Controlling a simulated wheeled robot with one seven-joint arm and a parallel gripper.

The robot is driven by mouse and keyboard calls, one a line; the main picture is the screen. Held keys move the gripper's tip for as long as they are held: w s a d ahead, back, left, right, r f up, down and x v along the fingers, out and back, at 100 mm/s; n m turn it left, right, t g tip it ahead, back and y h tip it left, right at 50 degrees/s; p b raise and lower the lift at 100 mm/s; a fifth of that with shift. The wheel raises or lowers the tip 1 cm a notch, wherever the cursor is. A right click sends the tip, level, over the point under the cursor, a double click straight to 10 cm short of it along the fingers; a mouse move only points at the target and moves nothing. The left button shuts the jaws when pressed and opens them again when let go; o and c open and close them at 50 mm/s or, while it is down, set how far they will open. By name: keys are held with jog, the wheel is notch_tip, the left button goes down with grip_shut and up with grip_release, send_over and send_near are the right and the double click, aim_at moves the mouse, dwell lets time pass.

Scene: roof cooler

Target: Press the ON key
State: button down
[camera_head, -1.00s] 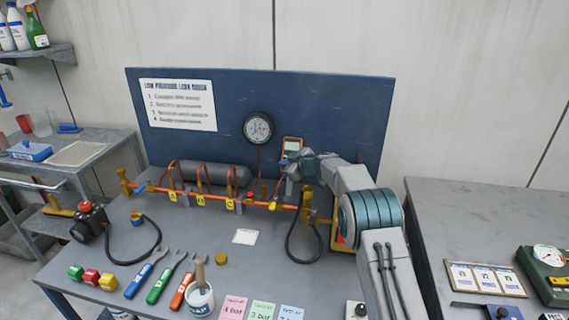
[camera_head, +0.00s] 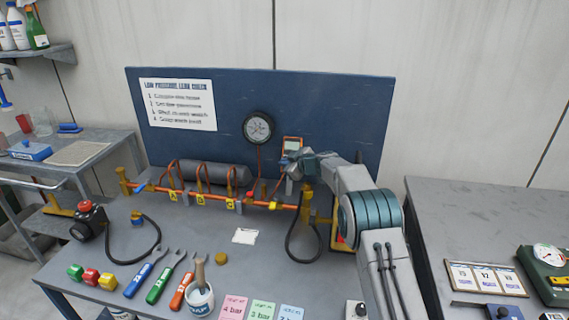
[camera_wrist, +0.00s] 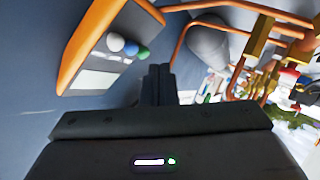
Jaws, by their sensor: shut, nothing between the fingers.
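An orange-edged handheld meter (camera_head: 292,144) stands against the blue backboard, with a pale screen. In the wrist view the meter (camera_wrist: 98,40) is at upper left and shows a white button (camera_wrist: 115,42), a blue button (camera_wrist: 130,48) and a green button (camera_wrist: 143,52) in a row. Any lettering on the buttons is too small to read, so I cannot tell which is the ON key. My gripper (camera_wrist: 159,68) is shut and empty, its tips just beside the green button in the picture. I cannot tell whether they touch it. In the head view my gripper (camera_head: 287,168) is just below the meter.
An orange pipe with valves (camera_head: 255,204) and a grey cylinder (camera_head: 212,174) lie left of my gripper. A round gauge (camera_head: 258,127) hangs on the backboard (camera_head: 330,105). A black hose (camera_head: 290,240) loops below.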

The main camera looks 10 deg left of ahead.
jog(key=shift+w+f+b, duration=0.2)
jog(key=shift+w+b, duration=0.1)
jog(key=shift+b, duration=0.05)
jog(key=shift+w+f, duration=0.1)
jog(key=shift+w, duration=0.1)
dwell(0.6)
jog(key=shift+s+b, duration=0.1)
jog(key=shift+b, duration=0.6)
jog(key=shift+s+r+b, duration=0.3)
jog(key=shift+s+b, duration=0.15)
jog(key=shift+b, duration=0.5)
jog(key=shift+s+d+r+b, duration=0.1)
jog(key=shift+s+r+b, duration=0.3)
jog(key=shift+s+b, duration=0.5)
jog(key=shift+s+a+r+b, duration=0.1)
jog(key=shift+s+r+b, duration=0.4)
jog(key=shift+b, duration=0.75)
jog(key=shift+s+d+r+b, duration=0.1)
jog(key=shift+s+r+b, duration=0.15)
jog(key=shift+s+b, duration=0.7)
jog(key=shift+w, duration=0.1)
